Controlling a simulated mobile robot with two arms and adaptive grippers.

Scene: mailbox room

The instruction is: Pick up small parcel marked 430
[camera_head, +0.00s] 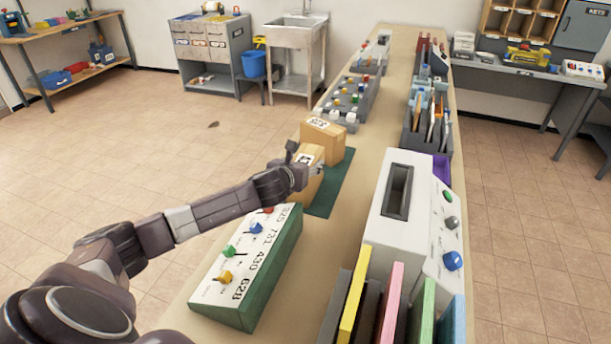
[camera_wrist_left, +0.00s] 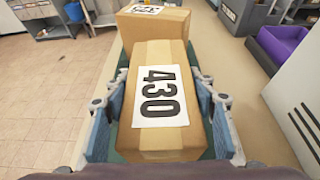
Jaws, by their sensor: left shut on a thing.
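The small parcel marked 430 (camera_wrist_left: 160,110) is a tan cardboard box with a white label, seen in the left wrist view between the fingers of my left gripper (camera_wrist_left: 160,125). In the head view my left gripper (camera_head: 303,170) is at this parcel (camera_head: 311,155), which is partly hidden by it. The gripper is shut on the parcel, one finger along each side. A second, larger cardboard parcel (camera_head: 323,138) with a white label stands just behind it; it also shows in the left wrist view (camera_wrist_left: 160,28). My right gripper is not in view.
A green-sided panel with numbers and coloured levers (camera_head: 250,262) is in front. A white machine with a slot (camera_head: 415,205) stands to the right, with grey organisers (camera_head: 350,98) behind.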

